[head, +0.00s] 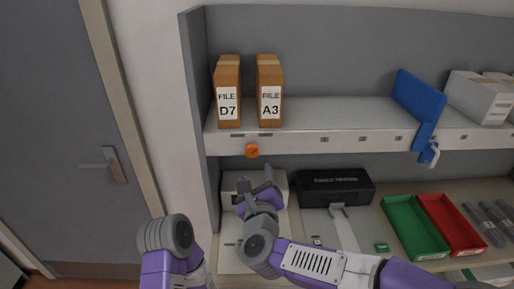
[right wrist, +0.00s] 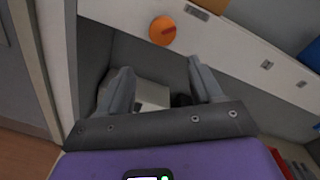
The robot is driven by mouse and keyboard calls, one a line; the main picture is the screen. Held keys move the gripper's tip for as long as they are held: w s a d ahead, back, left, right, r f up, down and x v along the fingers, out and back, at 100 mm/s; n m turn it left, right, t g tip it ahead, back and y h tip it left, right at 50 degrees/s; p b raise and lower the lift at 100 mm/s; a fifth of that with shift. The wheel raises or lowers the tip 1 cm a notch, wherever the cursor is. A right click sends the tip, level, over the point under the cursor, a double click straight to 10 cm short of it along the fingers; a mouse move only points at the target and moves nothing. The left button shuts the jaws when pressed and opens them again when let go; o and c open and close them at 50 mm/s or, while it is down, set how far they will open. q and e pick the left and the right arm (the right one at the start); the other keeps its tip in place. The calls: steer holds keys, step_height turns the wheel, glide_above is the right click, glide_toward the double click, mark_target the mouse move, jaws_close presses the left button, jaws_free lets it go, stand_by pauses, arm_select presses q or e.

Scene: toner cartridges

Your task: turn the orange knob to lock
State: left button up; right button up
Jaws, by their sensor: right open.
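The orange knob (head: 252,150) is a small round knob on the front edge of the upper shelf, below the file boxes. It also shows in the right wrist view (right wrist: 162,30), with a darker slanted bar across its face. My right gripper (head: 257,186) is just below the knob in the head view, apart from it. In the right wrist view its two fingers (right wrist: 160,82) are spread with nothing between them, and the knob lies beyond the fingertips. Of my left arm only a purple and grey part shows at the bottom of the head view; its gripper is not visible.
The shelf edge (head: 350,139) runs above my right gripper. File boxes D7 (head: 228,92) and A3 (head: 269,92) stand above the knob. A white box (head: 230,186) and a black case (head: 336,187) sit below. Green (head: 412,228) and red (head: 452,224) trays lie right.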

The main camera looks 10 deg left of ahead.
mark_target(252, 153)
steer(key=shift+m, duration=0.6)
steer(key=w+a, duration=0.1)
steer(key=w, duration=0.1)
steer(key=w+r+p, duration=0.1)
steer(key=w, duration=0.1)
steer(key=w+a+r, duration=0.1)
steer(key=w, duration=0.1)
steer(key=shift+w+a+r, duration=0.15)
steer(key=shift+w+a, duration=0.05)
steer(key=shift+a, duration=0.15)
steer(key=shift+c, duration=0.4)
steer(key=c, duration=1)
